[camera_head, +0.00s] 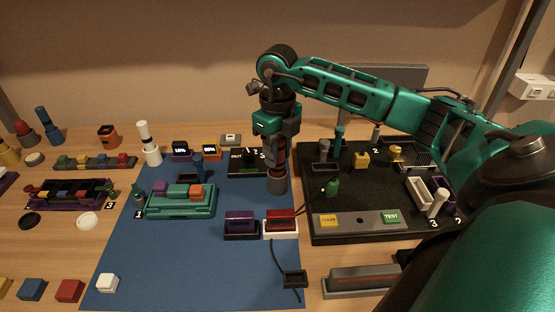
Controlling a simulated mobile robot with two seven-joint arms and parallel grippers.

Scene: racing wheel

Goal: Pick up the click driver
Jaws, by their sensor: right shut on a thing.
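My right gripper (274,145) comes in from the right and points straight down at the right edge of the blue mat. It is shut on an upright tool with a dark, reddish body, which I take to be the click driver (278,162). The fingers hide much of its upper part. A grey cylinder (278,185) is at its lower end; I cannot tell whether this is part of the tool or a holder under it. My left gripper is not in view.
Right of the gripper is a black board (345,205) with pegs, blocks and a TEST button. On the blue mat (190,255) are a green tray (180,208) and purple and red blocks in holders. A black cable lies near the mat's right edge. The mat's front is mostly clear.

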